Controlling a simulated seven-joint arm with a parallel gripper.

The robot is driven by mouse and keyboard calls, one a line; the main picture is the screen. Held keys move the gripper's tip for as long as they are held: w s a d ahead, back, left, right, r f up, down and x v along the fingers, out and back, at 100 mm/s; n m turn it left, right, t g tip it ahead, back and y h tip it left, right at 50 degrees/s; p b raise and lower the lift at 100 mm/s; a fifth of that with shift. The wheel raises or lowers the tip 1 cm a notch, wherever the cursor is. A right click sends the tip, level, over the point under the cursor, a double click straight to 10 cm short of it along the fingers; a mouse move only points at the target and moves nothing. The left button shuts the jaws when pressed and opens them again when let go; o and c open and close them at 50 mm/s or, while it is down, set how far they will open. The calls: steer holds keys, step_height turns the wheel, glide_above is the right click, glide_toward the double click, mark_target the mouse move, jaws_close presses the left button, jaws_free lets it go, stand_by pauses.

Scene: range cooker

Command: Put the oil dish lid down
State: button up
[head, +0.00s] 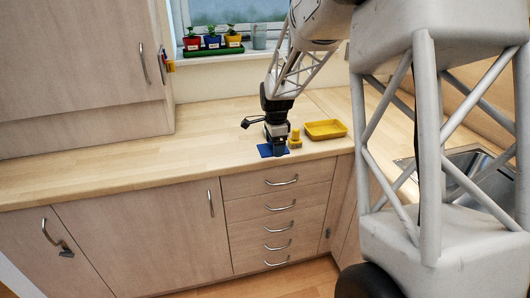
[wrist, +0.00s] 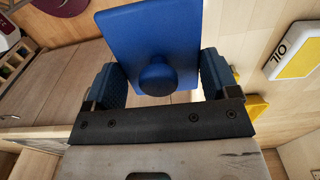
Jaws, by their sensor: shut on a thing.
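The oil dish lid (wrist: 150,35) is a flat blue rectangle with a round blue knob. In the wrist view it lies between the two dark blue finger pads of my gripper (wrist: 158,82). My gripper is shut on the lid, though the exact contact is hard to see. In the head view the blue lid (head: 265,151) shows just below my gripper (head: 278,149), low over the worktop near its front edge. I cannot tell if it touches the worktop.
A yellow tray (head: 325,129) and a small yellow object (head: 295,138) stand right of my gripper on the wooden worktop (head: 120,140). The worktop to the left is clear. Potted plants (head: 212,40) stand on the sill. A sink (head: 475,165) is at right.

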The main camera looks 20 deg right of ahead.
steer(key=s+a+f, duration=0.1)
steer(key=s, duration=0.5)
steer(key=shift+a+f, duration=0.3)
steer(key=shift+f, duration=0.1)
steer(key=shift+w, duration=0.1)
steer(key=w, duration=0.5)
steer(key=w+d+f, duration=0.1)
steer(key=w, duration=0.9)
steer(key=shift+w+d+f, duration=0.25)
steer(key=shift+w, duration=0.1)
steer(key=shift+f, duration=1.75)
steer(key=shift+f, duration=0.1)
steer(key=o, duration=0.8)
